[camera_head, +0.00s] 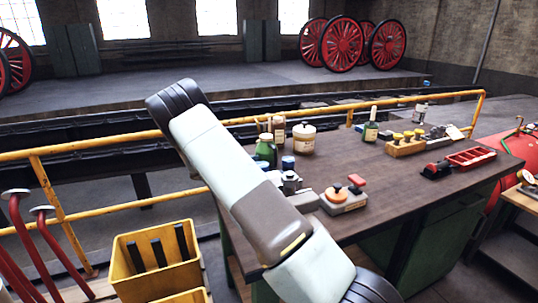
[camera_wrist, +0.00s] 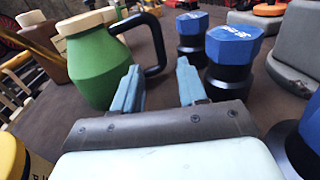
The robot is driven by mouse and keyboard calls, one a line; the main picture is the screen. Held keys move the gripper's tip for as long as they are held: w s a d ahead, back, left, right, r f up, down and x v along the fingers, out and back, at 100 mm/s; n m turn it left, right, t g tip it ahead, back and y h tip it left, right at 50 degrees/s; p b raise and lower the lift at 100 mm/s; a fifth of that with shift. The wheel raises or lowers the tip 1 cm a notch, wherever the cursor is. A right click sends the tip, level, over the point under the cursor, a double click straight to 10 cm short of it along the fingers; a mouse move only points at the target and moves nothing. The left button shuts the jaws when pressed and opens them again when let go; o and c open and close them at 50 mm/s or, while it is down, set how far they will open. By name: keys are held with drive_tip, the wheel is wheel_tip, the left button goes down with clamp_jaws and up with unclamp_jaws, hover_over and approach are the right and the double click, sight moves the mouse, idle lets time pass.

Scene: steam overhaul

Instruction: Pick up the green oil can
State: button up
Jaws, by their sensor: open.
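The green oil can (camera_wrist: 102,68) stands upright on the dark bench top in the wrist view, with a cream top and a black handle (camera_wrist: 157,52) on its right side. It also shows in the head view (camera_head: 266,152), partly behind my arm. My gripper (camera_wrist: 160,75) is open and empty. Its left finger is close to the can's right side, below the handle; I cannot tell whether they touch. The handle appears just beyond the gap between the fingers. My gripper cannot be made out in the head view.
Two blue-capped black objects (camera_wrist: 190,38) (camera_wrist: 232,58) stand just right of my fingers, with another dark one (camera_wrist: 303,140) at lower right. A jar (camera_head: 304,140), a green bottle (camera_head: 371,126) and a wooden block (camera_head: 405,147) stand farther along the bench. A yellow rail (camera_head: 120,212) runs behind.

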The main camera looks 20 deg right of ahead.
sight(275, 163)
drive_tip(key=shift+s+d+r, duration=0.1)
drive_tip(key=shift+s+d, duration=0.2)
drive_tip(key=shift+d, duration=1.15)
drive_tip(key=shift+s+d+r, duration=0.1)
drive_tip(key=shift+s+d, duration=0.15)
drive_tip(key=shift+d, duration=1.25)
drive_tip(key=shift+s+d+r, duration=0.1)
drive_tip(key=shift+s+d, duration=0.2)
drive_tip(key=shift+d, duration=1.15)
clamp_jaws()
